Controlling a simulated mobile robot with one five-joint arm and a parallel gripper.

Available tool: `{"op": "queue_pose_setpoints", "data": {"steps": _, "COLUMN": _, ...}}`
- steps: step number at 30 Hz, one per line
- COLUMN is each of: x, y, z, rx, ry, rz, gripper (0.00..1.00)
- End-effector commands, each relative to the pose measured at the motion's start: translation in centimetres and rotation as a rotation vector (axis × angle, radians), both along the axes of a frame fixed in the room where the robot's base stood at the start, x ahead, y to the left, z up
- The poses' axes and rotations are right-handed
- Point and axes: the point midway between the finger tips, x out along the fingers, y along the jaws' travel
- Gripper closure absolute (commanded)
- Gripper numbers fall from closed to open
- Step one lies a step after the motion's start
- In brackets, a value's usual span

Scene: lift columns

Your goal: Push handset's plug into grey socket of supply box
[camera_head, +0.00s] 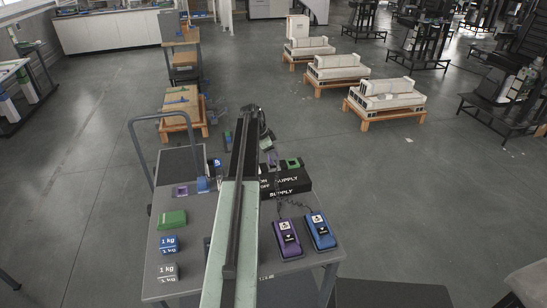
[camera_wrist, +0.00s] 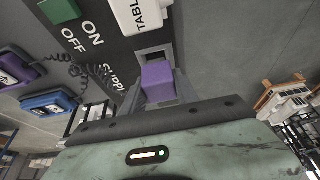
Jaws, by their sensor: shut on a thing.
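The dark supply box (camera_head: 290,187) lies on the cart top, with ON, OFF and SUPPLY lettering in the wrist view (camera_wrist: 97,58). My gripper (camera_wrist: 160,88) is shut on a purple plug (camera_wrist: 158,80). A grey-framed dark opening (camera_wrist: 154,50), apparently the grey socket, shows just beyond the plug. I cannot tell whether the plug's tip is inside it. The purple handset (camera_head: 287,238) and blue handset (camera_head: 320,231) lie at the cart's front right with coiled cords; they also show at left in the wrist view. My arm hides part of the box in the head view.
A green socket (camera_head: 293,163) and a white part (camera_wrist: 122,12) lettered TABLE are on the box. A handle rail (camera_head: 140,150) rises at the left.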

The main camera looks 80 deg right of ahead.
Motion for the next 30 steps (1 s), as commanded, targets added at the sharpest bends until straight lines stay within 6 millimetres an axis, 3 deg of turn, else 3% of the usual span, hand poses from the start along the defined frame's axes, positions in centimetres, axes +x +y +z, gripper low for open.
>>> {"op": "queue_pose_setpoints", "data": {"steps": 30, "x": 0.0, "y": 0.0, "z": -1.2, "rx": 0.0, "ry": 0.0, "rz": 0.0, "gripper": 1.0}}
